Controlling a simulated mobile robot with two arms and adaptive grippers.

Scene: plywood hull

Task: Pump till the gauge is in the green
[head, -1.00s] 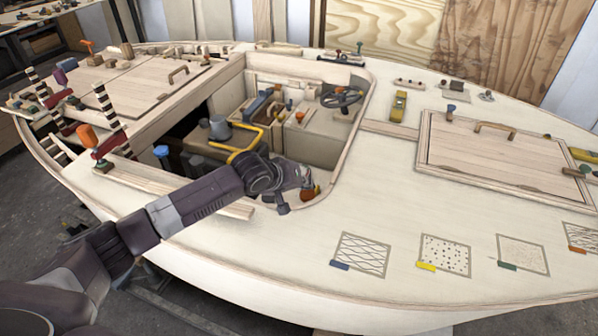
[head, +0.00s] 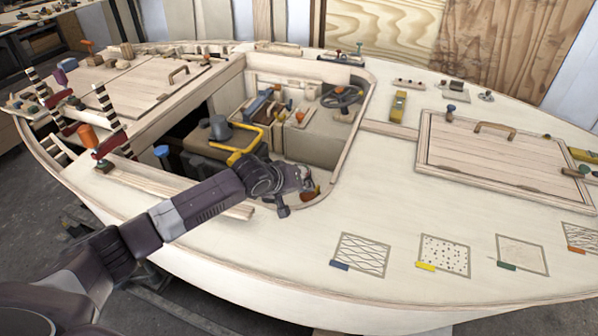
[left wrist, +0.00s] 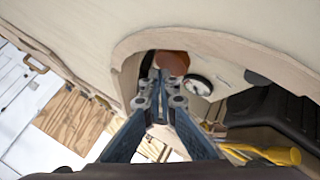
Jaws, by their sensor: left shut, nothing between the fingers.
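My left gripper (head: 304,178) is shut and empty at the near right corner of the cockpit opening. In the left wrist view its fingertips (left wrist: 158,82) point at a reddish-brown rounded knob (left wrist: 172,62), which they partly cover. I cannot tell whether they touch it. The knob also shows in the head view (head: 310,193), just below the gripper. A round white-faced gauge (left wrist: 199,85) with a dark rim sits right of the knob, inside the opening. Its needle and coloured zones are too small to read. My right gripper is not in view.
The pale cockpit rim (head: 352,150) curves around the gripper. A bent yellow bar (head: 256,133) and a grey cylinder (head: 219,127) stand inside the cockpit. A steering wheel (head: 342,96) is farther back. The near deck (head: 300,245) has free room left of the patterned squares.

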